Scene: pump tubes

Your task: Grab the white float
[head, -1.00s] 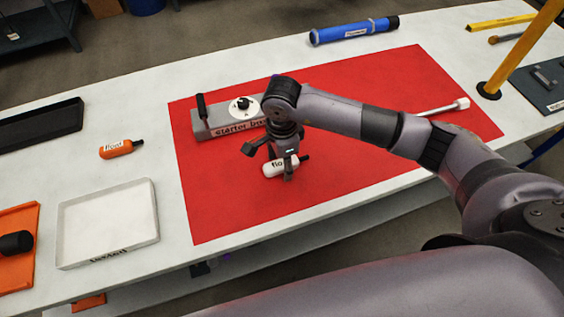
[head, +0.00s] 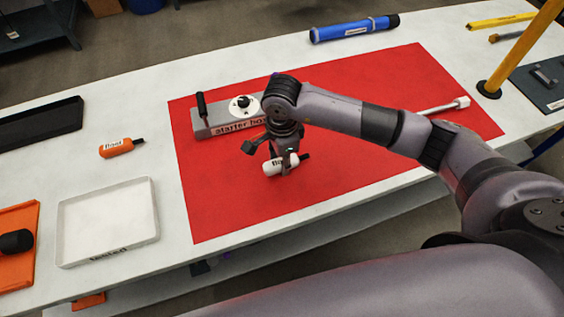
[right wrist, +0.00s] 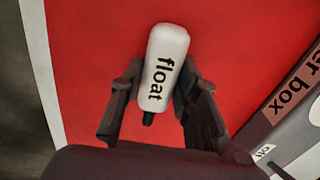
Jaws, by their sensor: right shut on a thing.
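The white float (head: 279,166) is a small bottle-like thing with black lettering and a dark tip, over the red mat (head: 350,95). My right gripper (head: 277,158) is shut on it from above. In the right wrist view the white float (right wrist: 167,60) lies between the two dark fingers of the right gripper (right wrist: 160,100), its dark tip toward the palm side. Whether it is clear of the mat is hard to tell. My left gripper is not in view.
The grey starter box (head: 220,116) stands just behind the gripper. An orange float (head: 118,148) lies on the white table left of the mat, near a white tray (head: 105,222) marked "tested". A blue cylinder (head: 353,29) lies at the back. A white-ended rod (head: 448,105) lies right.

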